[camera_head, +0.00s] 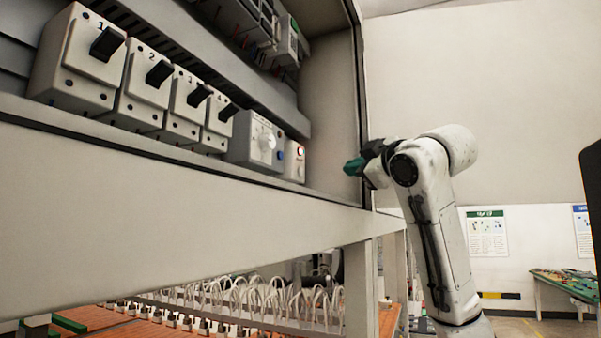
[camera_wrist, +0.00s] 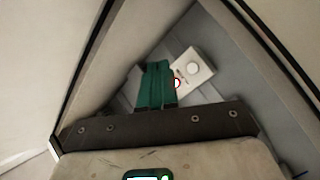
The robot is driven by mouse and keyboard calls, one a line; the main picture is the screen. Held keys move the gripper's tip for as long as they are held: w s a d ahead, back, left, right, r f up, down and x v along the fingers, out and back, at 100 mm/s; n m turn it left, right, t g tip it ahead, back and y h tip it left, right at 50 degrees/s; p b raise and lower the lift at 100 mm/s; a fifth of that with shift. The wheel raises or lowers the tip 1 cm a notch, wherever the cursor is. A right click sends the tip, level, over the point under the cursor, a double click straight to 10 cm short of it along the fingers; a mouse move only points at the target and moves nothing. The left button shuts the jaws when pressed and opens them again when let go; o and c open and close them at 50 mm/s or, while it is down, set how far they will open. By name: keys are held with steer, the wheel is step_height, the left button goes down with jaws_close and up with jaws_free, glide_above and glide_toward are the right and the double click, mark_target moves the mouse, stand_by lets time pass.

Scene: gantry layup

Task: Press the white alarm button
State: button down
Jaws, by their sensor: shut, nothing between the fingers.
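A small pale box (camera_head: 294,162) with a red-ringed round spot sits at the right end of the row in the cabinet. My gripper (camera_head: 353,167) has teal fingers, shut and empty, at the cabinet's right edge, apart from the box in the head view. In the wrist view the fingers (camera_wrist: 156,82) overlap the left part of the box; I cannot tell the gap in depth.
A dial box (camera_head: 251,141) with a blue button (camera_head: 281,155) stands left of the pale box. Several numbered black switches (camera_head: 159,73) continue leftward. The cabinet's right side wall and frame (camera_head: 361,100) stand close to my gripper. Cables and a bench lie below.

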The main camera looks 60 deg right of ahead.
glide_toward(303, 173)
steer(key=shift+w+d+r, duration=0.15)
steer(key=shift+w+d, duration=0.8)
steer(key=shift+d, duration=0.2)
steer(key=shift+w+d+r, duration=0.15)
steer(key=shift+w+d, duration=0.8)
steer(key=shift+d, duration=0.15)
steer(key=shift+w, duration=0.15)
steer(key=shift+w, duration=0.3)
steer(key=shift+w+a, duration=0.1)
steer(key=shift+w, duration=0.35)
stand_by(1.5)
steer(key=shift+s+a+f, duration=0.1)
steer(key=shift+s+f, duration=0.1)
steer(key=shift+f, duration=0.1)
steer(key=shift+s, duration=0.15)
stand_by(0.3)
